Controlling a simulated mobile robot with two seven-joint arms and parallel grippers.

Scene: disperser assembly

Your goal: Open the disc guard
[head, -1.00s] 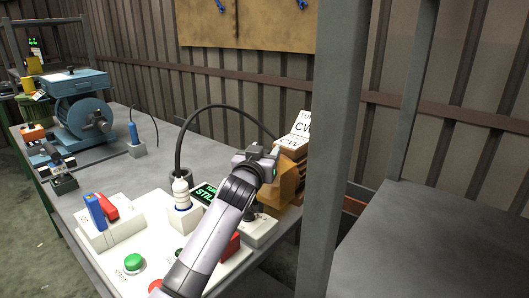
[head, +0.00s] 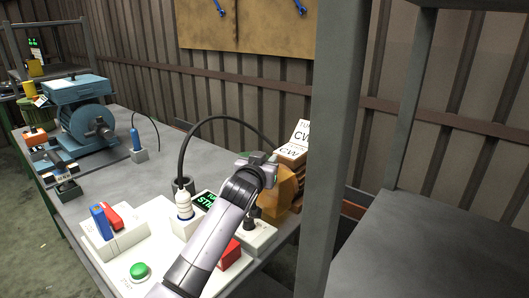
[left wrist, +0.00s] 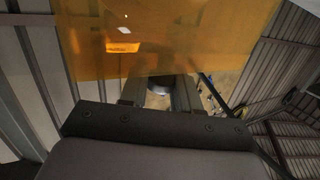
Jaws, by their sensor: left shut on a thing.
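The disc guard is a see-through orange panel (head: 286,192) at the right end of the bench, partly behind my left gripper in the head view. In the left wrist view the orange panel (left wrist: 165,30) fills the upper middle, across the ends of the fingers. My left gripper (head: 268,160) is at the guard's upper left part and is shut on it. Between the fingers a round grey part (left wrist: 160,86) shows. The disc behind the guard cannot be made out. My right gripper is not in view.
A "CW" sign (head: 292,150) is behind the guard. A grey post (head: 340,150) stands close on the right. A blue machine (head: 85,120) is far left.

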